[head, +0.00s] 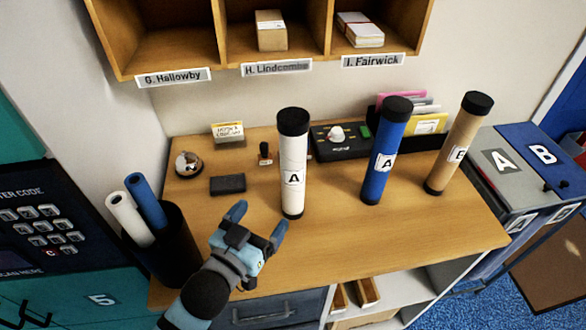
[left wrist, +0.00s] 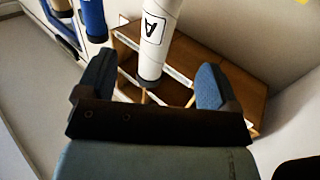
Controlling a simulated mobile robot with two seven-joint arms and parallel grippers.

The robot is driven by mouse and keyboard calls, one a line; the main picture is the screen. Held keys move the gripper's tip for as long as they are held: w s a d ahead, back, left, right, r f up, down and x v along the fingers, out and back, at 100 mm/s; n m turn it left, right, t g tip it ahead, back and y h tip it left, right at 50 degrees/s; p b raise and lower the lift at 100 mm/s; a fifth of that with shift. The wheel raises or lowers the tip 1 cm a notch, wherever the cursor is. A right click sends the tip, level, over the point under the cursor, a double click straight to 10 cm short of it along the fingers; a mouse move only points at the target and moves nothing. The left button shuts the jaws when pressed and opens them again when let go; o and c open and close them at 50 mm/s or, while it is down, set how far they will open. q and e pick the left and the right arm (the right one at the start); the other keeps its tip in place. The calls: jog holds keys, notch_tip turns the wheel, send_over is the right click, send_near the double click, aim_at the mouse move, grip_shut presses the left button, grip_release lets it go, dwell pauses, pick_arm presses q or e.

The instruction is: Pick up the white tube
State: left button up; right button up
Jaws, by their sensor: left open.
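The white tube (head: 293,160) has black end caps and an "A" label, and stands upright on the wooden desk (head: 400,240). In the left wrist view the white tube (left wrist: 158,40) shows beyond the gap between my fingers. My left gripper (head: 257,222) is open and empty, in front of the tube and a little to its left, apart from it. My left gripper's fingers (left wrist: 153,78) frame the tube's capped end in the wrist view. My right gripper is not in view.
A blue tube (head: 386,150) and a brown tube (head: 459,144) stand to the right. A black bin (head: 180,245) with rolls is at left. A black device (head: 340,142), a dark block (head: 228,184) and a stamp (head: 265,153) lie behind. Labelled cubbyholes (head: 168,45) hang above.

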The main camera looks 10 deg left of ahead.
aim_at(287, 181)
pick_arm(q)
jog(key=p+x, duration=0.1)
jog(key=x, duration=0.6)
jog(key=shift+w+d, duration=0.15)
jog(key=shift+p+x, duration=0.65)
jog(key=shift+x, duration=2.5)
jog(key=shift+c, duration=0.2)
jog(key=c, duration=1)
